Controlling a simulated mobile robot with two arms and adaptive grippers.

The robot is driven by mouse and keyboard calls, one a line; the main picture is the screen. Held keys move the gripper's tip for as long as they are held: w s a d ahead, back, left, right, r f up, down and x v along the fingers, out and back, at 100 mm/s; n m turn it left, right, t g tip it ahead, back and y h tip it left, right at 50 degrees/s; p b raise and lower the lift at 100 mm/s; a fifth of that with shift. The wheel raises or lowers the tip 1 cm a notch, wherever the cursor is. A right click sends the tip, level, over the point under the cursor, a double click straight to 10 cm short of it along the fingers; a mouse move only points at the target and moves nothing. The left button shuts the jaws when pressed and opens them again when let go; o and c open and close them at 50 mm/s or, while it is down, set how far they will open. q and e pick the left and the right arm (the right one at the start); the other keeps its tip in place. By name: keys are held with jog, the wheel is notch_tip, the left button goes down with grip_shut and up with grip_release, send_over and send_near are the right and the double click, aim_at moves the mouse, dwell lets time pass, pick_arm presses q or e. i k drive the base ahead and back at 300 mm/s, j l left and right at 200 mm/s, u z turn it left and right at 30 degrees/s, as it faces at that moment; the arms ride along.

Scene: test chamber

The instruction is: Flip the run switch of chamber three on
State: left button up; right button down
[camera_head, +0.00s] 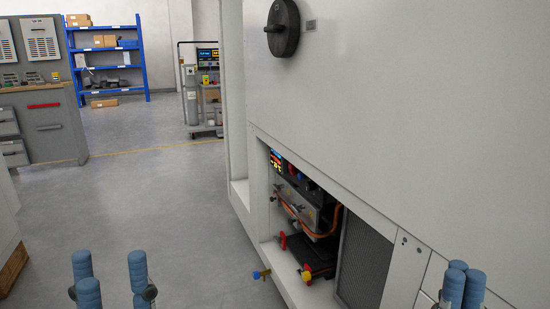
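A large light-grey cabinet (400,110) fills the right side. Below is an open bay with a small lit display (277,162), metal parts and an orange hose (310,232). I cannot tell which part is the run switch, and no chamber number is readable. My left gripper (112,280) is at the bottom left, fingers apart and empty. My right gripper (464,286) is at the bottom right, below the cabinet face; its fingers overlap in view.
A dark mesh panel (363,262) is right of the bay. A grey workbench (50,125), blue shelf (109,62) and equipment cart (204,95) stand behind. The grey floor (165,215) between is clear.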

aim_at(291, 167)
jog(key=i+j+z, duration=0.1)
jog(key=i+j, duration=0.3)
jog(key=j, duration=0.25)
jog(key=i+j+z, duration=0.15)
jog(key=i+j, duration=0.2)
jog(key=j, duration=0.3)
jog(key=i+j+z, duration=0.15)
jog(key=i+j, duration=0.2)
jog(key=j, duration=0.35)
jog(key=l+z, duration=0.05)
